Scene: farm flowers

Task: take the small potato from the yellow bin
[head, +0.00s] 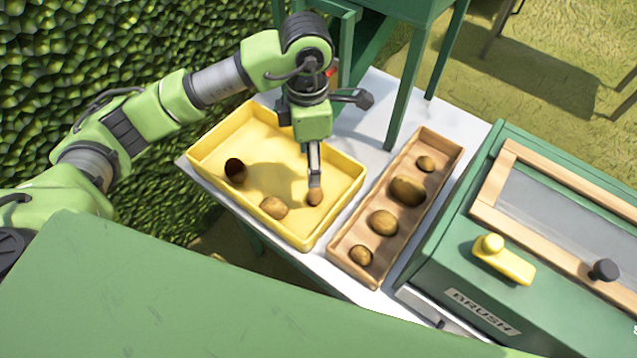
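The yellow bin (343,205) stands on a white table and holds several potatoes. A dark potato (236,171) lies at its left and a tan potato (273,207) near its front edge. A small potato (315,197) is in the right part of the bin. My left gripper (315,184) points down over the bin, its fingertips at the top of the small potato. The fingers look close together, seen edge-on, and I cannot tell whether they grip it. My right gripper is not in view.
A brown wooden tray (407,220) with several potatoes stands right of the bin. A green brush machine (462,264) with a yellow handle (504,260) stands further right. A green stand rises behind the bin. A hedge borders the left.

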